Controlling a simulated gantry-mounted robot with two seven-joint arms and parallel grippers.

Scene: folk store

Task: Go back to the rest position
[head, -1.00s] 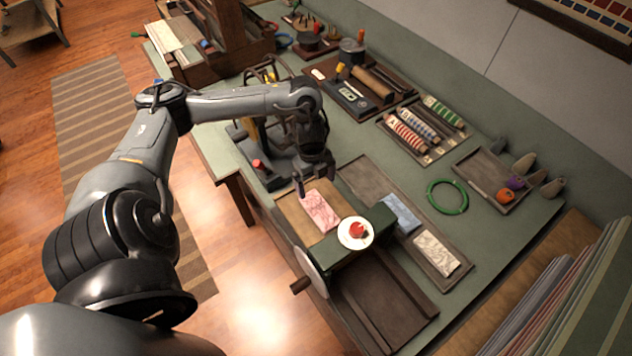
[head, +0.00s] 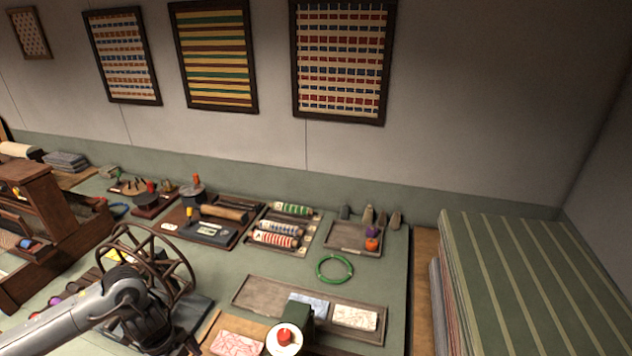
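My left arm comes in from the lower left, and my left gripper (head: 182,346) is at the bottom edge, left of the pink patterned piece (head: 238,343). The gripper is dark and partly cut off by the frame, so its opening is hidden. I see nothing clearly held in it. My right gripper is not in view.
A dark spoked wheel (head: 150,262) stands just behind my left gripper. A red knob on a white disc (head: 284,340) is to its right. A tray (head: 262,294) holds blue and white pieces. A green ring (head: 334,269) lies on the bench.

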